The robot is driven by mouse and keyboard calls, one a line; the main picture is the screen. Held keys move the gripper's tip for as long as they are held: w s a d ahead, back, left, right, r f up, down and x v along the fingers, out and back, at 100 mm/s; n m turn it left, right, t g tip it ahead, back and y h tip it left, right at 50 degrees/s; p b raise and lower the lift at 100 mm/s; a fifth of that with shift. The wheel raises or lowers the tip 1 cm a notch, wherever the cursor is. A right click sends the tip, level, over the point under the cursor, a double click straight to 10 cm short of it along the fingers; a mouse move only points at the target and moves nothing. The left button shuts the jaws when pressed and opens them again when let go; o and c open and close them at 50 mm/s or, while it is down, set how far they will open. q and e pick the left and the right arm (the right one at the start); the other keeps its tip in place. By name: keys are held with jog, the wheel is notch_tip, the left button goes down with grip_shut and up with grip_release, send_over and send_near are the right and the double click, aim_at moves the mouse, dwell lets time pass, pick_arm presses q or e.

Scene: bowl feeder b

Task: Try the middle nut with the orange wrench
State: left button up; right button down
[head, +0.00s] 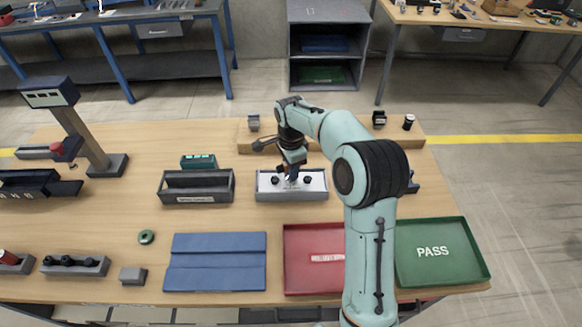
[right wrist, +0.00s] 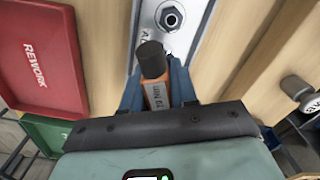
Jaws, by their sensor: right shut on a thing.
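The light grey nut fixture (head: 262,192) lies on the table in the middle of the head view, with a dark nut at its left (head: 275,180) and another at its right (head: 308,180). My right gripper (head: 291,172) is over the middle of the fixture and hides the middle nut there. In the right wrist view, my right gripper (right wrist: 158,92) is shut on the orange wrench (right wrist: 158,96), which has a dark end and a torque label. One nut (right wrist: 171,18) on the fixture shows beyond the wrench. Whether the wrench touches a nut is hidden. My left gripper is out of view.
A dark grey bin (head: 197,197) stands left of the fixture. In front lie a blue mat (head: 215,275), a red rework tray (head: 300,275) and a green pass tray (head: 440,270). A wooden rack (head: 410,135) runs behind. A display stand (head: 85,135) is at left.

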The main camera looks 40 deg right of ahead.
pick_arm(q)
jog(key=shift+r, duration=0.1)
pick_arm(e)
jog(key=shift+r, duration=0.15)
jog(key=shift+r+p, duration=1.1)
jog(key=shift+r, duration=1.3)
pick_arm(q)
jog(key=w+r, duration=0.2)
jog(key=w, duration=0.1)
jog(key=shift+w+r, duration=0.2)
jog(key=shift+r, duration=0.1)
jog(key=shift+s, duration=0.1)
